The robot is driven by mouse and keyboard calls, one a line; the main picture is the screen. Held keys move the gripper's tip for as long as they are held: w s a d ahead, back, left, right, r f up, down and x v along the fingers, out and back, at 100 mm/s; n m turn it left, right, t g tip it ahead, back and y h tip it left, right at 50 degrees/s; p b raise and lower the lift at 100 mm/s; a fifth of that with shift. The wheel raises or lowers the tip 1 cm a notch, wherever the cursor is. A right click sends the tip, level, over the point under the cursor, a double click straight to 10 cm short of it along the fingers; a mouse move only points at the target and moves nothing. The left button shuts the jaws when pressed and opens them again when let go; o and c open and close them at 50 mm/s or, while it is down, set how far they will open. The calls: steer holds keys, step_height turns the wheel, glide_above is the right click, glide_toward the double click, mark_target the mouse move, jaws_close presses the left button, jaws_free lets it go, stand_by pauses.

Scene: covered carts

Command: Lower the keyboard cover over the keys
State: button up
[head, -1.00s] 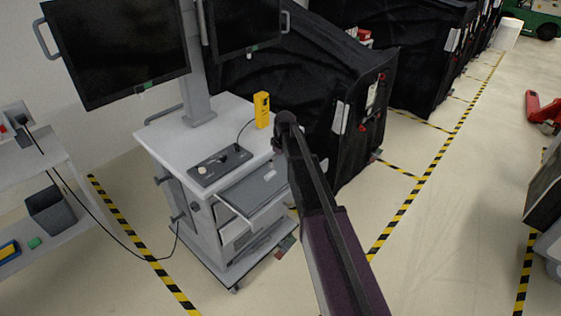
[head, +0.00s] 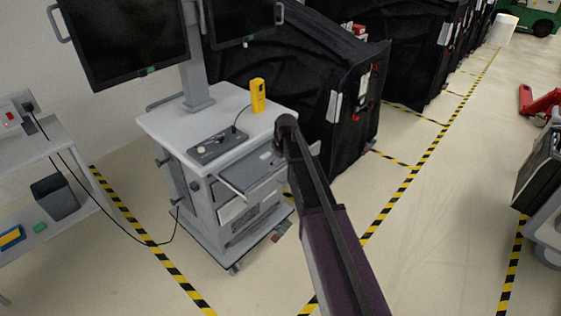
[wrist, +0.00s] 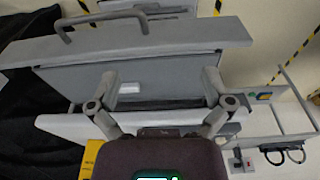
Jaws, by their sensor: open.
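A grey pull-out tray (head: 248,176) sticks out from the front of the grey workstation cart. In the wrist view it shows as a flat grey panel (wrist: 75,77) with a small white tab (wrist: 130,88) and a wide front lip (wrist: 150,39). No keys show in either view, and I cannot tell which part is the keyboard cover. My gripper (wrist: 160,77) is open and empty above the panel, its two fingers spread on either side of the tab. I cannot tell whether they touch the panel. In the head view my arm hides the gripper and the tray's right end.
The cart top (head: 165,122) holds a yellow device (head: 257,96) and a dark control box (head: 218,147). Two monitors (head: 125,40) rise above it. Black covered carts (head: 300,75) stand close behind and right. A side table (head: 40,150) stands left.

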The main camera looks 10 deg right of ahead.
steer(key=s+f+m+b, duration=0.1)
steer(key=s+f+b, duration=0.3)
steer(key=s, duration=0.6)
steer(key=shift+d+f+m, duration=0.3)
steer(key=shift+d, duration=0.15)
stand_by(0.5)
steer(key=s+a+m+g+h, duration=0.1)
steer(key=s+m, duration=0.4)
steer(key=s, duration=1.2)
steer(key=shift+s+a+f, duration=0.1)
steer(key=shift+s, duration=0.05)
stand_by(0.4)
